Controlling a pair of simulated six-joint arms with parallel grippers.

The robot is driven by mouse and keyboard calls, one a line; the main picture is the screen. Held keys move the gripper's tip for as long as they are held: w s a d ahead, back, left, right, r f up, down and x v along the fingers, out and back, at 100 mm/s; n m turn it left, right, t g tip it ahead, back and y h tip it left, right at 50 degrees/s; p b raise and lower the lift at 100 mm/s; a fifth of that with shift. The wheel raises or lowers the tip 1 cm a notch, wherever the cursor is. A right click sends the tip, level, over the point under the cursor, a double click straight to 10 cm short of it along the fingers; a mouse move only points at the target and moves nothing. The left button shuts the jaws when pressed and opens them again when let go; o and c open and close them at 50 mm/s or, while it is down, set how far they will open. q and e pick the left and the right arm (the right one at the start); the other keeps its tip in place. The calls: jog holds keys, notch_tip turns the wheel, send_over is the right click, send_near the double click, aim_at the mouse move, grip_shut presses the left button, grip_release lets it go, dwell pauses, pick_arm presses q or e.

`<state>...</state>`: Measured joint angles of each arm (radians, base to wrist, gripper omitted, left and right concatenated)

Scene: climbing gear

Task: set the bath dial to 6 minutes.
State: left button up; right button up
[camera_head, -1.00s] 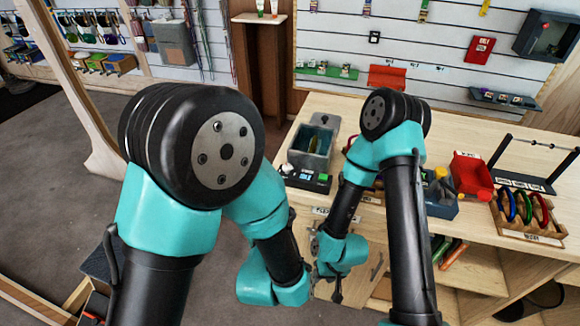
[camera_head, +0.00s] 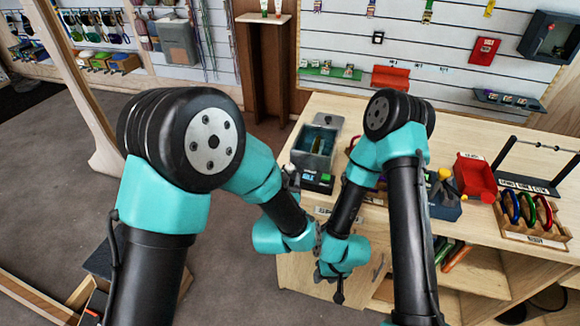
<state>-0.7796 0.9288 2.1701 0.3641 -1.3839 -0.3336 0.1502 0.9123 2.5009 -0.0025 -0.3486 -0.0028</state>
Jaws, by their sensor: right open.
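The grey bath (camera_head: 300,160) stands on the left end of the wooden counter, with something yellowish upright inside. A black control panel (camera_head: 318,184) with a green part and a white label sits at its front. I cannot make out the dial or its setting. My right gripper (camera_head: 338,291) points down in front of the counter, below the bath. It is small in view, open, and shows nothing held. My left wrist is left of it; a small grey part at the panel's left edge seems to be my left gripper (camera_head: 290,178), its jaws unclear.
A red bin (camera_head: 474,178) and a rack of coloured rings (camera_head: 528,216) stand on the counter's right. A blue-grey box (camera_head: 445,208) with a yellow-topped item is partly behind my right arm. My arms' wrists are close together before the counter.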

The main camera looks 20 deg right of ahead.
aim_at(288, 168)
pick_arm(q)
jog(key=x, duration=0.6)
jog(key=shift+d, duration=0.1)
jog(key=c, duration=0.9)
jog(key=shift+o, duration=0.2)
jog(key=shift+w+m+g+h, duration=0.1)
jog(key=shift+m+g+h, duration=0.2)
jog(key=shift+h, duration=0.1)
jog(key=shift+m+g+h, duration=1.9)
jog(key=shift+m+h, duration=0.1)
jog(key=shift+h, duration=0.5)
